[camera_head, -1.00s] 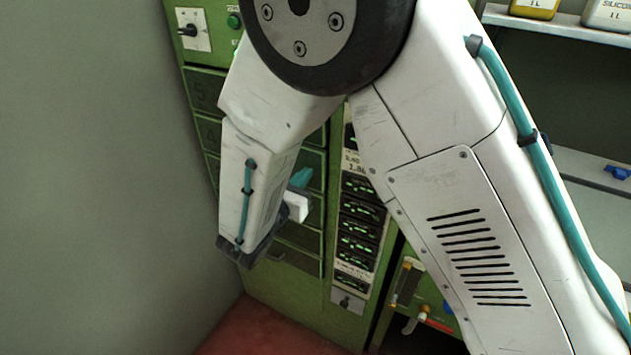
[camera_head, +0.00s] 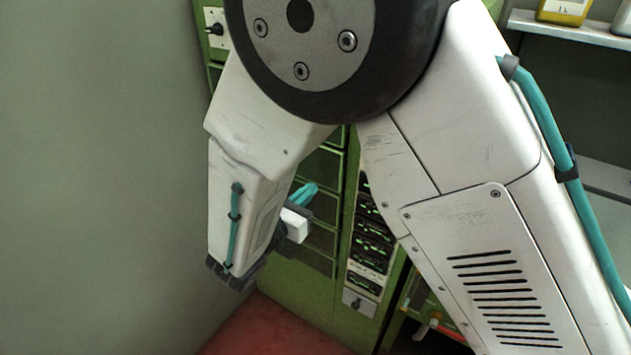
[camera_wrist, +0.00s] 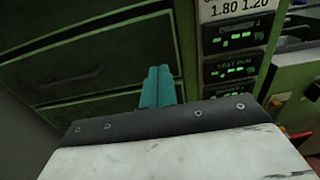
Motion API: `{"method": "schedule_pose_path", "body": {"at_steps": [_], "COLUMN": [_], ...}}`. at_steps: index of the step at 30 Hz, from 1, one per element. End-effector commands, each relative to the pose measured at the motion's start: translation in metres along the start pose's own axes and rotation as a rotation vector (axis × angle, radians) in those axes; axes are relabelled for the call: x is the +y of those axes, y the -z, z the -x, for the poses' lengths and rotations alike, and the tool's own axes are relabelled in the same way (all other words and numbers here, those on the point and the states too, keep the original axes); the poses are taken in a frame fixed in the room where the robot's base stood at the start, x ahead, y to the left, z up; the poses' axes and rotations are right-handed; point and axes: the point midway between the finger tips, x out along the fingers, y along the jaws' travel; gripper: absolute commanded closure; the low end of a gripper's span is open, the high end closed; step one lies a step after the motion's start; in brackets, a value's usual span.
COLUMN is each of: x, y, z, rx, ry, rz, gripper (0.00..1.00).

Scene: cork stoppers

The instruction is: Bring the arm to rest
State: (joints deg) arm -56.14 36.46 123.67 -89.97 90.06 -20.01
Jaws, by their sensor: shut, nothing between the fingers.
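My gripper (camera_wrist: 159,86) shows in the wrist view as two teal fingers pressed together, with nothing between them. In the head view its teal fingertips (camera_head: 305,192) show past the lower end of my folded arm, and the rest of the gripper is partly hidden behind the white forearm. The fingers point toward the green cabinet (camera_head: 290,285). I cannot tell how wide the gap to the cabinet is. No cork stopper is in view.
The green cabinet has drawers (camera_wrist: 70,70) and a panel of dark modules with green lights (camera_head: 370,235). A grey wall (camera_head: 100,180) stands at left, above a red floor (camera_head: 260,325). A shelf (camera_head: 570,30) with a yellow container (camera_head: 563,10) is at upper right.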

Motion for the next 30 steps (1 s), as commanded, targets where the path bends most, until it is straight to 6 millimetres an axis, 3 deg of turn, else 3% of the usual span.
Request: {"method": "schedule_pose_path", "body": {"at_steps": [3, 9, 20, 24, 30], "x": [0.004, 0.004, -0.004, -0.04, -0.113], "y": [0.0, 0.0, 0.008, 0.022, 0.001], "z": [0.034, 0.062, 0.069, 0.07, 0.051], "rx": [0.0, 0.0, 0.033, 0.122, 0.286], "ry": [-0.014, -0.012, 0.018, 0.147, 0.476], "rz": [0.0, 0.0, -0.03, -0.073, -0.267], "gripper": [1.0, 1.0, 1.0, 1.0, 1.0]}}
